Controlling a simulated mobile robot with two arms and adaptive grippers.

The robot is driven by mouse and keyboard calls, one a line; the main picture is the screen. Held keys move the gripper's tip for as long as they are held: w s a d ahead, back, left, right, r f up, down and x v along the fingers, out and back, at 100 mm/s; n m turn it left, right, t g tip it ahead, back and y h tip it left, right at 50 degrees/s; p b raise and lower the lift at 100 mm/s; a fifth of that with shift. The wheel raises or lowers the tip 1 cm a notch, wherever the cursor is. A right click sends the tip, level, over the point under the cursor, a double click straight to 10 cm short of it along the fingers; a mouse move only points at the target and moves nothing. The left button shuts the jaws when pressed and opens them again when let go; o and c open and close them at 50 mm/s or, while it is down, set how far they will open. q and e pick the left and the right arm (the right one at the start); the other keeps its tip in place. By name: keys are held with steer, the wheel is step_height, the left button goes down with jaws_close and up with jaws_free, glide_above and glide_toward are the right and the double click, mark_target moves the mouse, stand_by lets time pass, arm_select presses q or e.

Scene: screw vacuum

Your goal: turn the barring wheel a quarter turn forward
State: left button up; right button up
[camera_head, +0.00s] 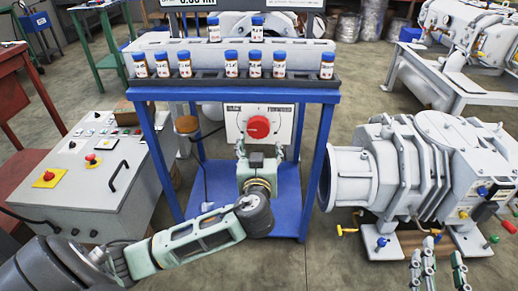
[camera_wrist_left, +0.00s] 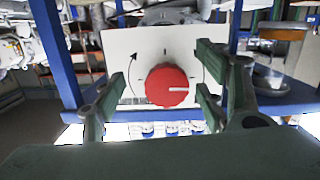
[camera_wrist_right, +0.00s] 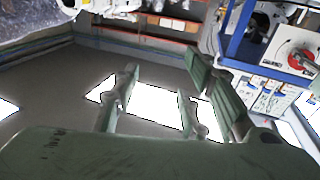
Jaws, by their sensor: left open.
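The red barring wheel (camera_head: 258,127) is on a white panel (camera_head: 234,123) under the bench's shelf. The panel carries lettering, partly readable as "FORWARD". In the left wrist view the red wheel (camera_wrist_left: 168,86) bears a pale line pointing right, and a curved arrow shows on the panel. My left gripper (camera_head: 257,158) is in front of and just below the wheel. In its wrist view the open fingers (camera_wrist_left: 160,82) stand on either side of the wheel, with no clear contact. My right gripper (camera_head: 436,268) is at the lower right, open and empty, far from the wheel.
Several blue-capped bottles (camera_head: 254,64) stand on the blue bench (camera_head: 328,150) above the panel. A grey control console (camera_head: 75,185) stands at left. A large grey pump (camera_head: 420,170) stands at right. Open floor (camera_head: 340,262) lies in front, between the bench and my right gripper.

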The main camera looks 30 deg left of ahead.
mark_target(259, 129)
arm_select(q)
steer(key=w+a+r+b, duration=0.1)
steer(key=w+a+r+n+b, duration=0.1)
steer(key=w, duration=0.1)
steer(key=w+a+r+n+t+y, duration=0.1)
steer(key=w, duration=0.1)
steer(key=shift+a+r+b, duration=0.1)
steer(key=shift+a+b, duration=0.3)
arm_select(e)
steer(key=s+r+t+y, duration=0.1)
steer(key=s+r+t, duration=0.2)
steer(key=r, duration=0.6)
steer(key=shift+s+t, duration=0.25)
steer(key=shift+t, duration=0.45)
arm_select(q)
steer(key=c, duration=1.1)
